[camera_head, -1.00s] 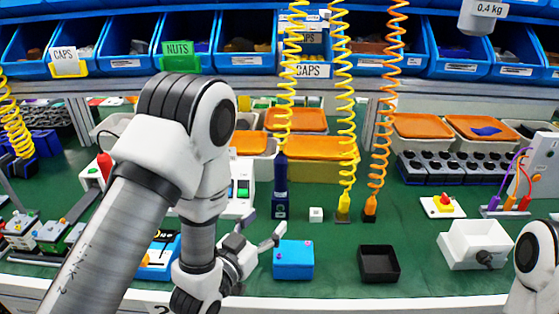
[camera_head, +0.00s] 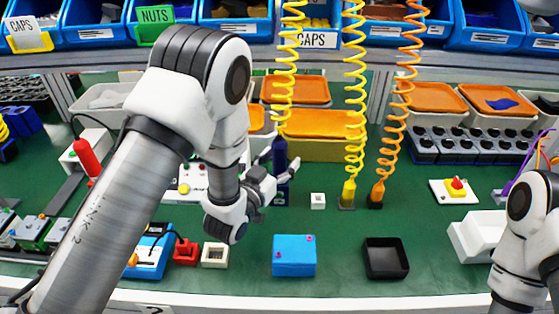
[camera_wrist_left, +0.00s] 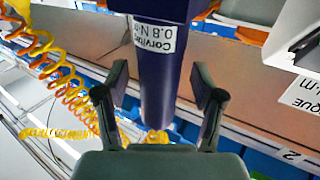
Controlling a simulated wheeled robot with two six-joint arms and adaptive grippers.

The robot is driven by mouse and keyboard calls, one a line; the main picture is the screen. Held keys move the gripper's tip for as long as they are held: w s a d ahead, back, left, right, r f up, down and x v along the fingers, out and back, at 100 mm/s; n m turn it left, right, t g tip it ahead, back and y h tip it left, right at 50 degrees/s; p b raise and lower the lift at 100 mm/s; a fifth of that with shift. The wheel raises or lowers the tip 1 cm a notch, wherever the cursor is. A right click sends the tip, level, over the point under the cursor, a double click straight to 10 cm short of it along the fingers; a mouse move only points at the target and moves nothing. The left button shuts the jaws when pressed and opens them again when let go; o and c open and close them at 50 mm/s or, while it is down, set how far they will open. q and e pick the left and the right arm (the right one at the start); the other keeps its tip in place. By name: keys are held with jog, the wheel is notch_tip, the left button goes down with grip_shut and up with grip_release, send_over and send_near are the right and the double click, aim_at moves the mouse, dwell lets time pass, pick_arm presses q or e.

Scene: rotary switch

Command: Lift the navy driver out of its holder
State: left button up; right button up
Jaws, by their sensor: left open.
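The navy driver (camera_head: 281,158) stands upright at the middle of the green bench, hanging from a yellow coiled cord. Its foot and holder are largely hidden by my left gripper in the head view. In the left wrist view the navy driver (camera_wrist_left: 160,65) shows large, with a white label, and lies between my two fingers. My left gripper (camera_head: 274,166) is open around it, with a gap visible on each side in the wrist view (camera_wrist_left: 160,95). My right arm shows at the right edge; its gripper is out of view.
A yellow driver (camera_head: 348,192) and an orange driver (camera_head: 377,190) stand to the right on coiled cords. A small white block (camera_head: 317,201) sits close by. A blue box (camera_head: 294,256) and a black tray (camera_head: 386,270) lie in front.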

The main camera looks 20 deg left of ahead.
aim_at(280, 134)
pick_arm(q)
jog(key=shift+s, duration=0.1)
grip_shut()
jog(key=shift+r, duration=0.1)
notch_tip(280, 134, up, 10)
jog(key=shift+f, duration=0.1)
jog(key=c, duration=0.9)
grip_release()
jog(key=shift+c, duration=0.2)
grip_shut()
